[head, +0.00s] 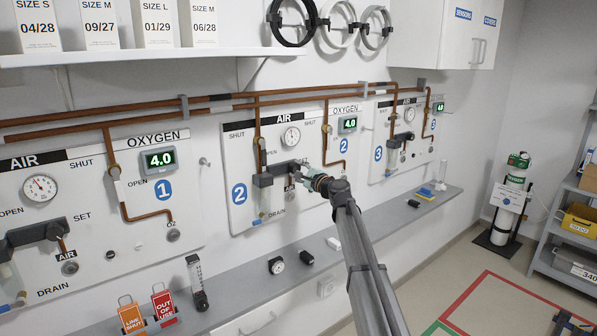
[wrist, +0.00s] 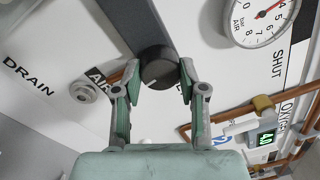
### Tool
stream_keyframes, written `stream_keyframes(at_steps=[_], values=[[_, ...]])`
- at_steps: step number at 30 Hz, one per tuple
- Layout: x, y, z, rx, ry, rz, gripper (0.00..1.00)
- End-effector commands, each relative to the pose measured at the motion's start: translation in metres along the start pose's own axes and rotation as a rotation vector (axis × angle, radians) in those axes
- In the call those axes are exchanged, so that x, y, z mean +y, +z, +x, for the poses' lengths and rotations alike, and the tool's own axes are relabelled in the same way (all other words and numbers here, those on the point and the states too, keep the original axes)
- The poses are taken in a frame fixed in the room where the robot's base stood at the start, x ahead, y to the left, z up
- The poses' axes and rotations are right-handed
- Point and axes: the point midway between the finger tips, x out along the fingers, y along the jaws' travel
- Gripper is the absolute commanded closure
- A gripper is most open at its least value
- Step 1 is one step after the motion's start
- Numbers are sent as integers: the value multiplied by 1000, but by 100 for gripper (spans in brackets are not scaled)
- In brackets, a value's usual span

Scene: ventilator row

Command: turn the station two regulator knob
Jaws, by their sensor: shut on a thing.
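The station two panel (head: 236,160) is on the wall in the middle of the head view, marked with a blue 2. Its dark round regulator knob (wrist: 159,68) shows in the wrist view, at the end of a grey regulator body (wrist: 128,22). My gripper (wrist: 160,76) has one finger on each side of the knob and is shut on it. In the head view my gripper (head: 304,176) is at the regulator below the air gauge (head: 291,137) and hides the knob. The gauge also shows in the wrist view (wrist: 258,18), its needle near 4.
Station one (head: 95,200) is to the left and station three (head: 400,140) to the right. Copper pipes (head: 150,120) run above. A grey ledge (head: 390,219) below carries small loose parts. An oxygen cylinder (head: 512,190) stands at right.

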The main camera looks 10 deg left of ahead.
Motion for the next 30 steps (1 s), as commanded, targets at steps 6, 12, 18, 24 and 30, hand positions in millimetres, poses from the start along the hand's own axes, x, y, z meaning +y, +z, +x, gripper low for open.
stream_keyframes(at_steps=[6, 12, 18, 24, 30], values=[[-2, 0, 1, 0, -3, 0, 34], [-1, 0, 1, 0, -1, -1, 33], [0, 0, -2, 0, -1, -1, 33], [0, 0, -19, 1, -1, -1, 33], [0, 1, -54, 1, -1, -1, 33]])
